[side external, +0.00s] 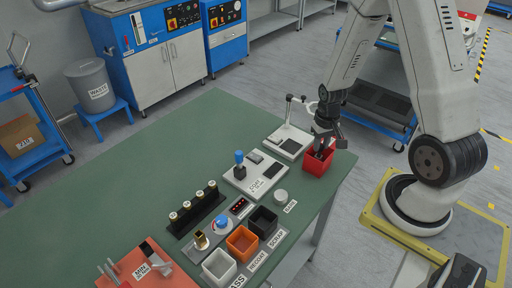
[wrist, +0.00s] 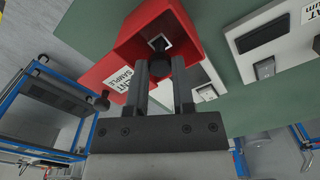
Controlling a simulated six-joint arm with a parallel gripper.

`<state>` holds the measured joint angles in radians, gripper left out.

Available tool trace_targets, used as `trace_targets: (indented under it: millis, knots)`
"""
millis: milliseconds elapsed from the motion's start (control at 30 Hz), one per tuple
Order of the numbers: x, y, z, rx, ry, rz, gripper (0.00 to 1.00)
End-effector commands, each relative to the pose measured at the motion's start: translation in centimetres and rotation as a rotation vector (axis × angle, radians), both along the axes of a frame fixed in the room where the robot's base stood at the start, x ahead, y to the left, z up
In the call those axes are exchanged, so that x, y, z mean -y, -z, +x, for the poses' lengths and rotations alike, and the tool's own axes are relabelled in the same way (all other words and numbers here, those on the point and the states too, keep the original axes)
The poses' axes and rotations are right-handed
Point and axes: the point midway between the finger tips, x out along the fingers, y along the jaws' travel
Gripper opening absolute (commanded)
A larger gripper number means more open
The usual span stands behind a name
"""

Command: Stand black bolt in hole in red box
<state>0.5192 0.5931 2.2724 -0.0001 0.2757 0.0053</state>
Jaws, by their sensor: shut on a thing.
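The red box (side external: 316,168) stands near the far right end of the green table in the side view. In the wrist view the red box (wrist: 116,72) fills the upper left, with a white label on its side. My gripper (side external: 322,148) points down at the top of the box, its tips over or just inside the opening. In the wrist view my gripper (wrist: 160,64) is shut on the black bolt (wrist: 159,44), a small dark piece between the fingertips. The fingers partly hide the bolt and the hole, so I cannot tell how deep the bolt sits.
A white stand (side external: 290,142) with an upright post is close behind the box. A white fixture (side external: 252,176) with a blue-topped part is to its left. White, orange and black bins (side external: 242,242) stand toward the front.

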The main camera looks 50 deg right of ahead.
Motion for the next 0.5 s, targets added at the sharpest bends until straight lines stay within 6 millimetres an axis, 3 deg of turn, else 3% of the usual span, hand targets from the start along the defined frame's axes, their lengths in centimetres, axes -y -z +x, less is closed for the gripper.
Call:
trace_targets:
  millis: [500]
  knots:
    - [0.0, 0.93, -0.01, 0.0, 0.0, 0.0, 0.0]
